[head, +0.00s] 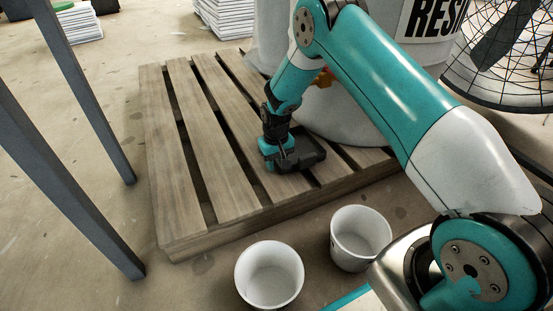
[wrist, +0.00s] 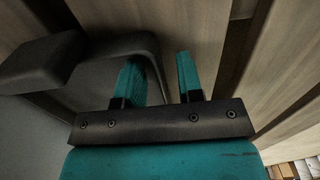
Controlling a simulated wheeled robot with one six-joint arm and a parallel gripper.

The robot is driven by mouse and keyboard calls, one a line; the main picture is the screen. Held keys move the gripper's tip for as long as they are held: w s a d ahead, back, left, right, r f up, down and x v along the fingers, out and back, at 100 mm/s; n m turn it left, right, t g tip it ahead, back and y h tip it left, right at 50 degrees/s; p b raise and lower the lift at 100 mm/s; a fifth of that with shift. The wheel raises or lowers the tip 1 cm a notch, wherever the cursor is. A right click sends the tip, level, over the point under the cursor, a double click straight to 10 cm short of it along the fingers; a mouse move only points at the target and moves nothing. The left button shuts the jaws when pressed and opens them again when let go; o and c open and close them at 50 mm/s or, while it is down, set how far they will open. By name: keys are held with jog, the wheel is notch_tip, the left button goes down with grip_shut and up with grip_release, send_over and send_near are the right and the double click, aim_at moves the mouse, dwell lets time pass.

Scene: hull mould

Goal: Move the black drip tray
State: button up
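The black drip tray (head: 310,158) lies on the wooden pallet, in front of the large grey drum (head: 345,115). My gripper (head: 283,163) points down at the tray's left edge in the head view. In the wrist view, the two teal fingers of my gripper (wrist: 160,82) stand apart. The dark rim of the tray (wrist: 157,62) runs between them, with a visible gap to the right finger. The left finger is on the tray's inner side and the right finger is over the pallet side. Contact with the left finger cannot be told.
The slatted pallet (head: 215,150) is bare to the left of my gripper. Two white buckets (head: 270,275) (head: 360,238) stand on the floor before it. A caged fan (head: 505,60) is at right, a grey metal frame (head: 70,190) at left. Paper stacks (head: 225,18) lie behind.

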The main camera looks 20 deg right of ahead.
grip_shut()
jog(key=shift+a, duration=0.1)
